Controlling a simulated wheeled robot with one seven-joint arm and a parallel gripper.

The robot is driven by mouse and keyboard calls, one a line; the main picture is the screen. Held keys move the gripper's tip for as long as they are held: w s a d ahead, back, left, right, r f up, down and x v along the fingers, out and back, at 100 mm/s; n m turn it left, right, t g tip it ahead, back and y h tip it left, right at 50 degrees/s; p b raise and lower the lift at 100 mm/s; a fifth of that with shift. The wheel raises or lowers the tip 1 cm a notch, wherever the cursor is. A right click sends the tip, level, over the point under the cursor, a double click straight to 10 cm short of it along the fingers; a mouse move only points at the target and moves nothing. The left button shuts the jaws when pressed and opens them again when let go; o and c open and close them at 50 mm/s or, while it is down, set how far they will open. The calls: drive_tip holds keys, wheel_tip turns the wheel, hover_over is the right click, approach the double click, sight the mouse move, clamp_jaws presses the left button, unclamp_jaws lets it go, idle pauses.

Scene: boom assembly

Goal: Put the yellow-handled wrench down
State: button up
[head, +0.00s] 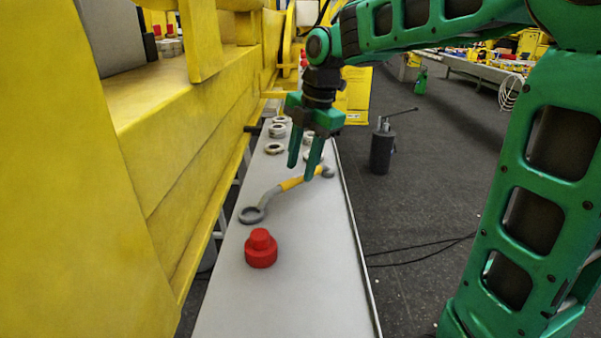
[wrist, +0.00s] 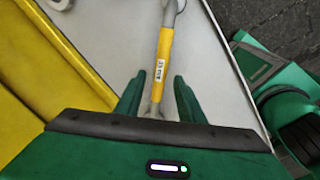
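The yellow-handled wrench (head: 291,184) lies across the long grey table, its large ring end toward the near left and its other end toward the far right. In the wrist view the wrench (wrist: 164,58) runs lengthwise between the fingers, with a small label on its yellow grip. My gripper (head: 300,172) points down at the wrench. In the wrist view my gripper (wrist: 156,80) is open, with a gap between each finger and the wrench. The head view does not clearly show the fingertips' height above the table.
A red stepped round part (head: 261,250) stands on the grey table (head: 285,305) nearer the camera. Several metal rings (head: 274,148) sit behind the wrench. A yellow machine wall (head: 180,170) borders the table at left. A dark cylinder (head: 381,150) stands on the floor at right.

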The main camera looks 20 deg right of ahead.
wheel_tip(320, 180, up, 9)
drive_tip(key=s+d, duration=0.1)
drive_tip(key=shift+s+d, duration=0.2)
drive_tip(key=s+d+f+m, duration=0.8)
drive_tip(key=s+m, duration=0.3)
drive_tip(key=m, duration=0.3)
drive_tip(key=shift+f+h, duration=0.3)
drive_tip(key=shift+f, duration=0.2)
drive_tip(key=s+d+f+m, duration=0.2)
drive_tip(key=s+f+m, duration=0.1)
drive_tip(key=s+m, duration=0.1)
drive_tip(key=s+d+f+m+g, duration=0.1)
drive_tip(key=s+d+f+m, duration=0.1)
drive_tip(key=s+f+m, duration=0.2)
drive_tip(key=s+d+f+m, duration=0.2)
drive_tip(key=s+f+m, duration=0.1)
drive_tip(key=s+m, duration=0.3)
drive_tip(key=shift+s+f+g+h, duration=0.15)
drive_tip(key=shift+s+f+h, duration=0.05)
drive_tip(key=shift+s, duration=0.3)
drive_tip(key=shift+s+f+g+h, duration=0.15)
drive_tip(key=shift+s+h, duration=0.05)
drive_tip(key=shift+s, duration=0.3)
drive_tip(key=shift+c, duration=1.2)
drive_tip(key=shift+s+d+f+m, duration=0.2)
drive_tip(key=shift+s+d+m, duration=0.1)
drive_tip(key=shift+m, duration=0.2)
